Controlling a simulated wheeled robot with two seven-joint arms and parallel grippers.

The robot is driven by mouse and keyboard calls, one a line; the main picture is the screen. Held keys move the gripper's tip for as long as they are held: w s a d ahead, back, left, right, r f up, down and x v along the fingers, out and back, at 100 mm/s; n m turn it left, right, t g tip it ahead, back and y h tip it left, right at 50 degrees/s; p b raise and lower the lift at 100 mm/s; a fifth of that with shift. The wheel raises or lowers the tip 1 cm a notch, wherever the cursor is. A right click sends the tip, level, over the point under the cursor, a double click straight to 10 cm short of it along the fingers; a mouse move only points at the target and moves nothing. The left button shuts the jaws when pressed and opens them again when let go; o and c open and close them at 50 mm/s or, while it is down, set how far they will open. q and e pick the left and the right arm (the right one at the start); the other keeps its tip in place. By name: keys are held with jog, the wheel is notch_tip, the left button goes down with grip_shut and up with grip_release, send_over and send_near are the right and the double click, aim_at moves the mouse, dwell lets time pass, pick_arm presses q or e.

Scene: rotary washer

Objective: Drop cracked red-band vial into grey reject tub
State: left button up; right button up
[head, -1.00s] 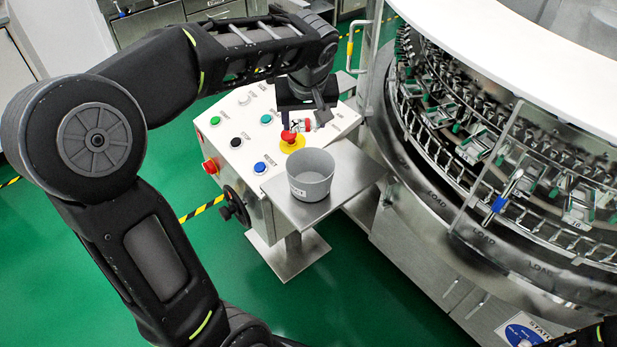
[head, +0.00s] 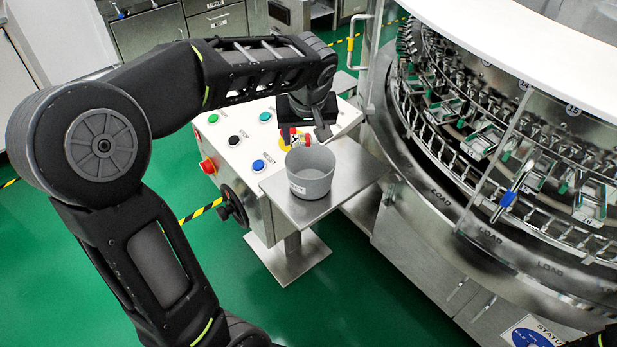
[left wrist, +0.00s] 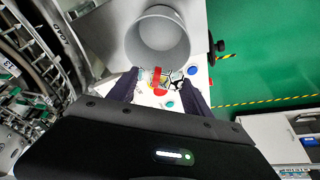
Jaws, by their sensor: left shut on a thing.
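The red-band vial is a small clear vial (left wrist: 146,76) with a red band, seen in the left wrist view. My left gripper (left wrist: 160,82) is shut on it, and the vial lies crosswise between the fingers. In the head view the left gripper (head: 306,130) is just behind the rim of the grey reject tub (head: 312,187), above the panel side. The tub stands upright on a steel shelf. It also shows in the left wrist view (left wrist: 160,38), just beyond the vial, with its visible inside empty. Any crack is too small to see. My right gripper is not in view.
The steel shelf (head: 350,175) juts from a white control panel (head: 225,150) with coloured buttons and a red emergency stop partly behind the gripper. The rotary washer (head: 480,150) with its racks and rails stands close on the right. Green floor is open in front.

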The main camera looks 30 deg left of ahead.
pick_arm(q)
jog(key=o, duration=1.4)
jog(key=v, duration=0.8)
jog(key=shift+w, duration=0.1)
